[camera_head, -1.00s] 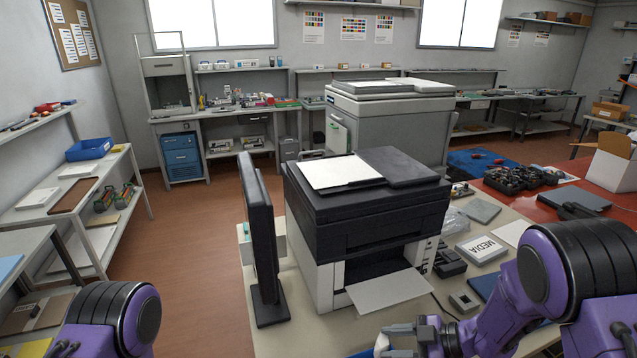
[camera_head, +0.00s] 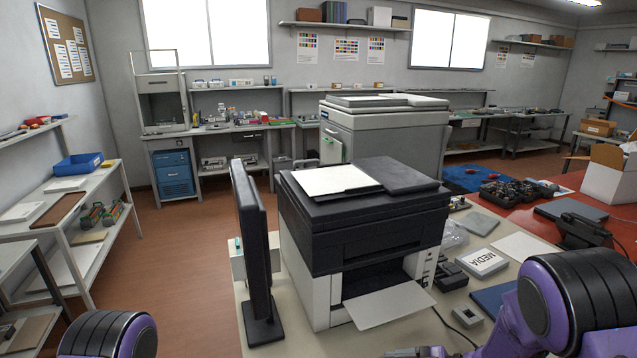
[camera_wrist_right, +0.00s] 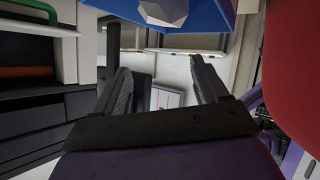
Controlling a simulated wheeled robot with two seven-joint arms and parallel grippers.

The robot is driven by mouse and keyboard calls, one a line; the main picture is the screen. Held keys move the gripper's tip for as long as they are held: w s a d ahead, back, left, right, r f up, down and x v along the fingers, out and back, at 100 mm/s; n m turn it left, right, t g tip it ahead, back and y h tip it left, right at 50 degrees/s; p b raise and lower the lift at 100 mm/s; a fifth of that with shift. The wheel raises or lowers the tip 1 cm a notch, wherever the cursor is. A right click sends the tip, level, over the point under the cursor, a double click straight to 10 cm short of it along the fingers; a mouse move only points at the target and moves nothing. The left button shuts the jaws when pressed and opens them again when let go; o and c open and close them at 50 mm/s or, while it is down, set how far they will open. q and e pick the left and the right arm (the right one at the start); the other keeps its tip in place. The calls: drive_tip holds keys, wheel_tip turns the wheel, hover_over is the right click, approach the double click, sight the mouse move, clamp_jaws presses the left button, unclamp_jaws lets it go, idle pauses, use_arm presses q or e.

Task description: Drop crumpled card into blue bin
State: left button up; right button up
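In the right wrist view, my right gripper (camera_wrist_right: 162,85) has its two fingers wide apart with nothing between them. Beyond the fingertips at the top edge is a white faceted lump (camera_wrist_right: 164,11), which looks like the crumpled card. It shows against a blue surface (camera_wrist_right: 208,20) that looks like the blue bin, cut off by the frame. I cannot tell whether the card rests in the bin or is above it. In the head view only a sliver of my right gripper (camera_head: 420,353) shows at the bottom edge. My left gripper is out of view.
A black and white printer (camera_head: 365,220) with its paper tray out stands on the table, beside a dark upright monitor (camera_head: 255,250). A MEDIA box (camera_head: 482,262) and small parts lie to its right. Floor is open at left.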

drive_tip(key=b+v, duration=0.2)
drive_tip(key=v, duration=0.8)
drive_tip(key=shift+d, duration=0.2)
drive_tip(key=shift+r, duration=0.1)
drive_tip(key=p+x, duration=0.2)
drive_tip(key=x, duration=0.8)
drive_tip(key=shift+a, duration=0.15)
